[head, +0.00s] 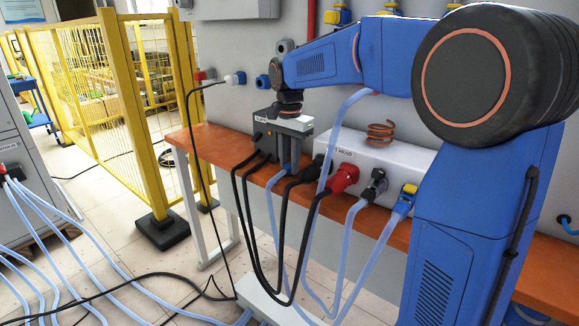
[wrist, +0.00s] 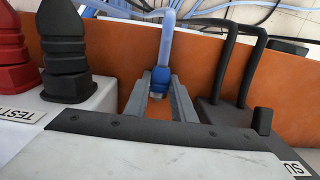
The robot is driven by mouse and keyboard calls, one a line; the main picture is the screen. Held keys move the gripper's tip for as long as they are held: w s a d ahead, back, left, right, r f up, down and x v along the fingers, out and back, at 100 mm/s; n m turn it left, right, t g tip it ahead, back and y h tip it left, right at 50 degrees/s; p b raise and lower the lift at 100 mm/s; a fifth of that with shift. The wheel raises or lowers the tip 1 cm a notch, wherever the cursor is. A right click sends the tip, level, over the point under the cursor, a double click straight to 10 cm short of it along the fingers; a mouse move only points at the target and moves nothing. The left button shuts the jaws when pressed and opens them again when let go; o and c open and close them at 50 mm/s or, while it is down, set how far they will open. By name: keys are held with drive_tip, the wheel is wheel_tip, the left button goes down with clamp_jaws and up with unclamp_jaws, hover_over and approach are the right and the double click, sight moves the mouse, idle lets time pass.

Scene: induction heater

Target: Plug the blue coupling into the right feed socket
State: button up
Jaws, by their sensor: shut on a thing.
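The blue coupling (wrist: 159,80) sits between the two grey fingers of my gripper (wrist: 158,100) in the wrist view, with a pale blue hose running away from its far end. My gripper (head: 290,160) is shut on it. In the head view the fingers point down in front of the bench edge, between a dark box and a white box, and the coupling itself is hard to make out. I cannot tell which fitting is the right feed socket.
The white box (head: 356,151) carries a red plug (head: 343,179), a black plug and a copper coil (head: 381,133). The dark box (head: 264,135) has black cables. Both stand on the orange bench (head: 212,139). Hoses hang in front of it. A yellow fence (head: 124,105) stands at left.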

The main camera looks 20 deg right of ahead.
sight(289, 164)
wheel_tip(289, 164, up, 10)
idle(0.5)
drive_tip(key=shift+f, duration=0.15)
